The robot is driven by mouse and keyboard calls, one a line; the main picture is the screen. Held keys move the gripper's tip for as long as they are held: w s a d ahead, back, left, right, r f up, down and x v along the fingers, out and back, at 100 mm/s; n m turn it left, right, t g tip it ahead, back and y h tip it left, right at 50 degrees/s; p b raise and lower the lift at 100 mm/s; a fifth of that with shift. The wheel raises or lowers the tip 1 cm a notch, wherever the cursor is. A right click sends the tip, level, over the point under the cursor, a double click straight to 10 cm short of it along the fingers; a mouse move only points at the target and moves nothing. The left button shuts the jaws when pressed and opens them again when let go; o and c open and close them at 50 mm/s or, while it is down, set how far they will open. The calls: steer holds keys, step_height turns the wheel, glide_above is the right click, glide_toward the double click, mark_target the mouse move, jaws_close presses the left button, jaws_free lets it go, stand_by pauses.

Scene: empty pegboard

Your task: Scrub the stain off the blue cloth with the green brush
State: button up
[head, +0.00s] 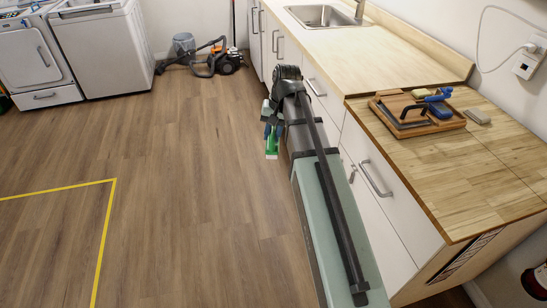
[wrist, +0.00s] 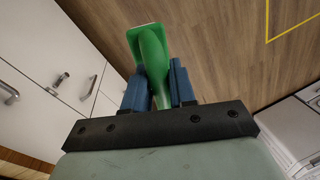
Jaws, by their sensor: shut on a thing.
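My gripper (wrist: 158,88) is shut on the green brush (wrist: 148,52), with its blue fingers on either side of the handle in the wrist view. In the head view, the brush (head: 272,143) hangs below my gripper (head: 271,122), above the floor and left of the white cabinets. The brush has a pale edge along its head. I see no blue cloth or stain in either view.
A wooden tray (head: 376,110) on the wooden counter (head: 490,170) holds a blue-handled tool (head: 438,106) and other items. A grey block (head: 478,116) lies beside it. A sink (head: 320,15) is farther back. A vacuum cleaner (head: 222,60) stands on the floor. Open floor lies left.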

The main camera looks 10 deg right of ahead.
steer(key=w+d+r+m, duration=0.2)
steer(key=w+d+r, duration=0.3)
steer(key=r, duration=0.3)
steer(key=w+d+r+m+t, duration=0.1)
steer(key=d+r+m, duration=0.1)
steer(key=d, duration=0.5)
steer(key=w+d+r+m, duration=0.1)
steer(key=d+r, duration=0.1)
steer(key=d, duration=0.6)
steer(key=s+d+r+m+h, duration=0.1)
steer(key=s+d+r+m, duration=0.2)
steer(key=d, duration=1)
steer(key=s+d+m, duration=0.3)
steer(key=s+d, duration=0.1)
steer(key=d, duration=1)
steer(key=s+d+r+m+h, duration=0.15)
steer(key=s+d+m, duration=0.25)
steer(key=d, duration=0.9)
steer(key=shift+t, duration=0.3)
steer(key=shift+w+f, duration=0.15)
steer(key=shift+f, duration=1.25)
steer(key=shift+w+f, duration=0.1)
steer(key=shift+f, duration=1.3)
steer(key=shift+d+f, duration=0.75)
steer(key=shift+d, duration=0.1)
jaws_close()
steer(key=shift+d, duration=2.65)
steer(key=a, duration=0.6)
steer(key=shift+a, duration=0.4)
step_height(320, 180, up, 8)
